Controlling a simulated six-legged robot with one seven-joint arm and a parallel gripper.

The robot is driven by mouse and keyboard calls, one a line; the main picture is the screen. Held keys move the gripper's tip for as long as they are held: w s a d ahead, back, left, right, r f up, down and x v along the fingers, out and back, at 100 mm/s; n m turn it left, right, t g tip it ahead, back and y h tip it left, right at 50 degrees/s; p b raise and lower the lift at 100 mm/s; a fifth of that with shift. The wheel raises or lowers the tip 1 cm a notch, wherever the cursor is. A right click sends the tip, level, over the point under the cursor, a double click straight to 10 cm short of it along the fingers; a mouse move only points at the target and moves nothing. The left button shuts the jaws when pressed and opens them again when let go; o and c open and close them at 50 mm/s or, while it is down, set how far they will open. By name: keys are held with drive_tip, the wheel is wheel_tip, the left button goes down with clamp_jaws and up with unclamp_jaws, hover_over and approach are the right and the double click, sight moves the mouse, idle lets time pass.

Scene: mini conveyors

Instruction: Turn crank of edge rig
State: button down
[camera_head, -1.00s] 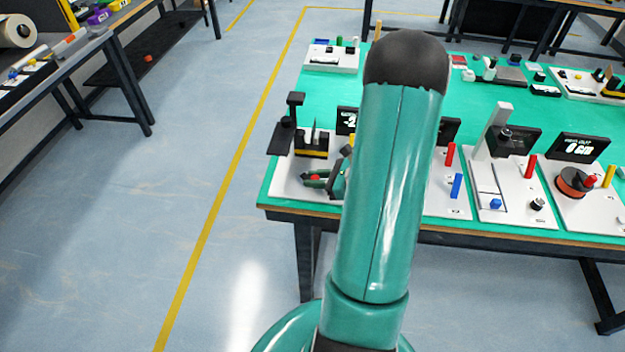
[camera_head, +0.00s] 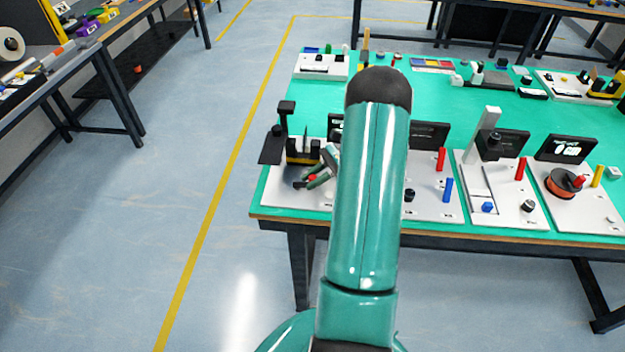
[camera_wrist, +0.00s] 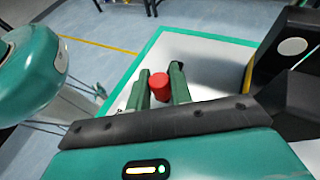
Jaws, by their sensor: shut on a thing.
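The edge rig is the leftmost rig on the green table, with a white base (camera_head: 282,193) and a black stand (camera_head: 287,122). Its crank shows as a red knob (camera_wrist: 159,86) in the wrist view, small and red in the head view (camera_head: 312,177). My gripper (camera_wrist: 158,78) has its two green fingers on either side of the red knob, shut on it. In the head view my gripper (camera_head: 318,178) is over the front of the white base, left of my arm. The crank arm beneath the knob is hidden.
Right of my arm stand a rig with red and blue pegs (camera_head: 447,188), a slider rig (camera_head: 487,185) and a reel rig (camera_head: 563,183). The black stand and block rise close behind my gripper. The floor left of the table is clear.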

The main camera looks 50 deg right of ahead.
sight(312, 176)
drive_tip(key=shift+w+n, duration=0.15)
drive_tip(key=shift+n, duration=0.15)
drive_tip(key=c, duration=1.3)
unclamp_jaws()
drive_tip(key=shift+r, duration=0.1)
drive_tip(key=shift+r, duration=0.3)
wheel_tip(312, 176, up, 3)
drive_tip(key=shift+f, duration=0.1)
drive_tip(key=s+a+r, duration=0.5)
drive_tip(key=s+r, duration=0.1)
drive_tip(key=s, duration=0.1)
drive_tip(key=s+a+r, duration=0.3)
drive_tip(key=s, duration=0.1)
drive_tip(key=shift+a+r, duration=0.25)
drive_tip(key=shift+a, duration=0.1)
drive_tip(key=shift+o, duration=0.2)
drive_tip(key=shift+g, duration=0.3)
